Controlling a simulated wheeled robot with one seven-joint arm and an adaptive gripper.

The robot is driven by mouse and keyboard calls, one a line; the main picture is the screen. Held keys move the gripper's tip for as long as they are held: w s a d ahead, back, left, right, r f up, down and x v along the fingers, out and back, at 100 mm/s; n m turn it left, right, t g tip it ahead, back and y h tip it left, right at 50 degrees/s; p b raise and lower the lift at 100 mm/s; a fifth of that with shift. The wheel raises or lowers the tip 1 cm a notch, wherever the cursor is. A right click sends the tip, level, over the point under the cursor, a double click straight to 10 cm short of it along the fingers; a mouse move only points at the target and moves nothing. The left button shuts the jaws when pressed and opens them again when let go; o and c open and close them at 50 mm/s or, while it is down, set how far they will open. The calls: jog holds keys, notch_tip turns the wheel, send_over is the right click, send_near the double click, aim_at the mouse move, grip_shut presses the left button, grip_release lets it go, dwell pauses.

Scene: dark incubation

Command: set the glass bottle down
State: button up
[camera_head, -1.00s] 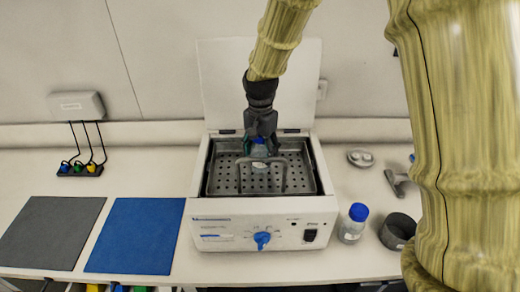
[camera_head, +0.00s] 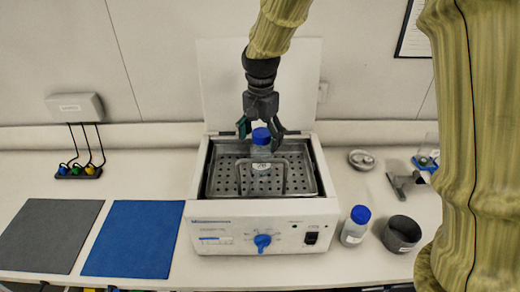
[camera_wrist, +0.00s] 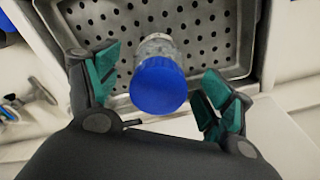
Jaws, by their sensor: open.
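A glass bottle with a blue cap (camera_head: 261,148) stands upright on the perforated tray (camera_head: 215,183) inside the open white water bath (camera_head: 210,235). In the wrist view the bottle's cap (camera_wrist: 159,88) faces the camera, with the glass body beyond it over the holes. My gripper (camera_head: 261,133) is open just above and around the cap. In the wrist view its teal-padded fingers (camera_wrist: 165,98) are spread either side of the cap, with gaps to both sides.
A second blue-capped bottle (camera_head: 355,226) and a dark round container (camera_head: 401,234) stand right of the bath. A blue mat (camera_head: 133,238) and a grey mat (camera_head: 48,236) lie to the left. The bath's raised lid (camera_head: 225,85) stands behind my gripper.

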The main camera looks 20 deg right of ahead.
jog(key=shift+r+b, duration=0.8)
jog(key=shift+r, duration=2.6)
